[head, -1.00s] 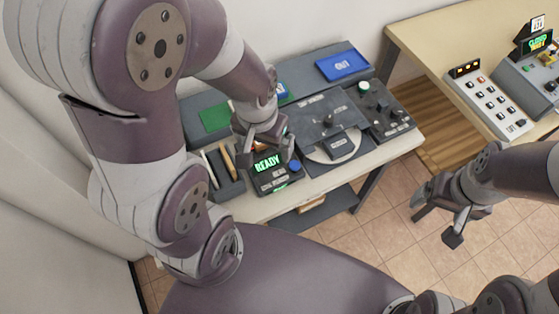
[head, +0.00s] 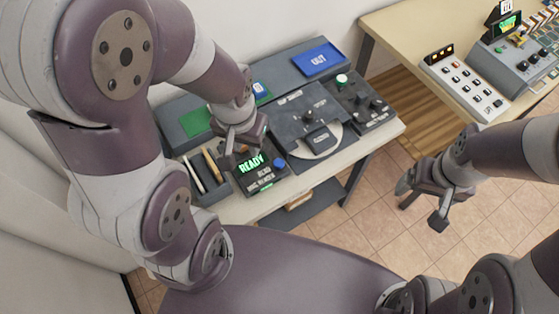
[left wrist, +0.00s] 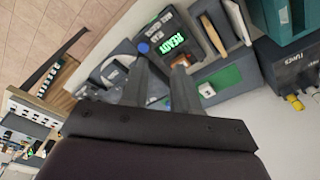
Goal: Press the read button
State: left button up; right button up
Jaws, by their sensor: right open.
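A dark reader box (head: 262,178) with a green READY display (head: 251,163) sits at the front of the bench. A round blue button (head: 279,163) is at its right side; I cannot read a label on it. In the left wrist view the display (left wrist: 174,41) and blue button (left wrist: 143,47) lie beyond the fingertips. My left gripper (head: 238,142) is above the back left of the reader, its fingers apart, with nothing clearly held. A small brown item shows beside one finger in the left wrist view (left wrist: 160,76). My right gripper (head: 420,205) is open and empty over the floor, right of the bench.
A tray (head: 205,172) with long slim tools stands left of the reader. A black panel with a round plate (head: 318,143) and a knob panel (head: 366,104) are to its right. A blue OUT tray (head: 319,58) lies behind. A second table (head: 400,40) is at right.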

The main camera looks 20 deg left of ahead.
pick_arm(q)
grip_shut()
dwell(1.3)
